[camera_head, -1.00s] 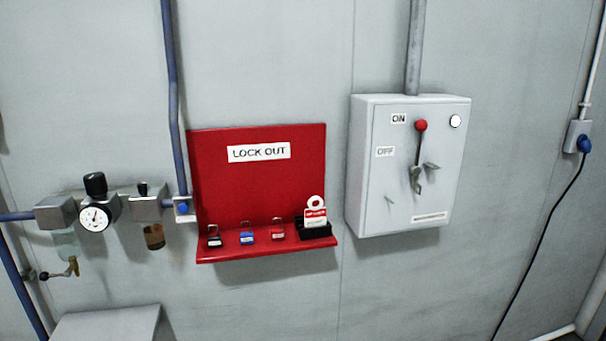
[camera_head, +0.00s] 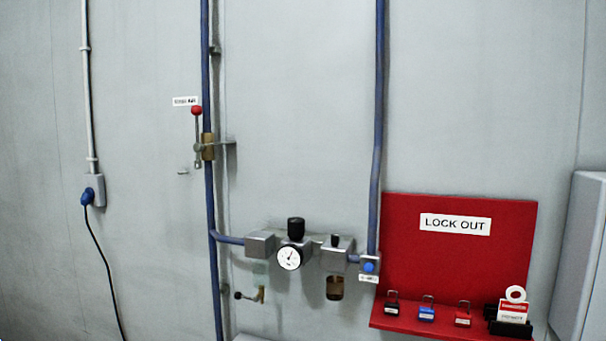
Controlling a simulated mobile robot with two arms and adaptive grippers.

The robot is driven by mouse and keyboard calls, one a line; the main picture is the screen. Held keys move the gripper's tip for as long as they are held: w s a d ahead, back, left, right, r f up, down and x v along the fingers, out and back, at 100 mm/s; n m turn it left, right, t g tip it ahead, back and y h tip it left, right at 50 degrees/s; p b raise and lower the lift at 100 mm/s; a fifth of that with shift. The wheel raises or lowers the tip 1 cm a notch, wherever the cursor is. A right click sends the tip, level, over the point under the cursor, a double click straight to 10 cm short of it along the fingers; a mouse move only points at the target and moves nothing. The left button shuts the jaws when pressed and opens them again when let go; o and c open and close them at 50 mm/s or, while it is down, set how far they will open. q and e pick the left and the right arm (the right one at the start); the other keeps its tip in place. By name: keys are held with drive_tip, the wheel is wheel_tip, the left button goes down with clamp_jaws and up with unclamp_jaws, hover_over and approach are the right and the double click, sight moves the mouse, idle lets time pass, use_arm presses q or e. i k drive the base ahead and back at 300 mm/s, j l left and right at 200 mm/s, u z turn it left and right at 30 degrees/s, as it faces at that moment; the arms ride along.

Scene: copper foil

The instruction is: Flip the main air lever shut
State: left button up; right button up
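The main air lever (camera_head: 197,128) is on the left side of the view, a thin handle with a red ball knob at its top. It stands upright, along the blue vertical pipe (camera_head: 208,80), and is fixed to a brass valve body (camera_head: 208,147) on that pipe. A small white label (camera_head: 186,101) sits just left of the knob; its text is too small to read surely. Neither of my grippers is in view.
Right of the lever are a gauge (camera_head: 289,258) with regulator blocks and a red lockout board (camera_head: 455,260) with several padlocks. A grey cabinet (camera_head: 582,255) is cut off at the right edge. A blue plug (camera_head: 88,196) with a hanging black cord is at the left.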

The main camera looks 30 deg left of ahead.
sight(196, 111)
drive_tip(key=u, duration=1.65)
